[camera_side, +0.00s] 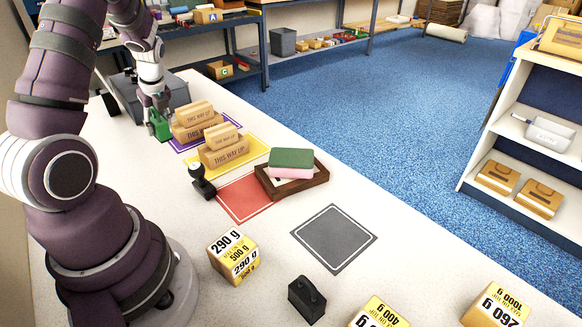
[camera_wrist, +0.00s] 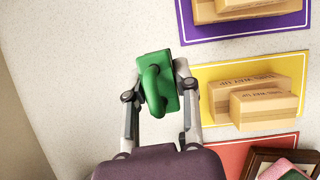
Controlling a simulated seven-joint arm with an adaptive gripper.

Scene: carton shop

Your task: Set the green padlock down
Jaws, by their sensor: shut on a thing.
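The green padlock (camera_side: 159,127) is between the fingers of my gripper (camera_side: 155,103) at the far left end of the white table, just left of the purple mat (camera_side: 181,149). In the wrist view, my gripper (camera_wrist: 155,72) is shut on the green padlock (camera_wrist: 166,66), one finger on each side, with its curved shackle facing the camera. The padlock lies left of the purple mat (camera_wrist: 240,38) and yellow mat (camera_wrist: 204,76) there. Whether its underside touches the table I cannot tell.
Cartons (camera_side: 196,121) stand on the purple mat and more (camera_side: 224,148) on the yellow mat (camera_side: 246,157). A black stamp (camera_side: 203,184) stands beside the red mat (camera_side: 236,203). A wooden tray (camera_side: 316,180) holds green and pink blocks. The grey mat (camera_side: 334,237) is bare.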

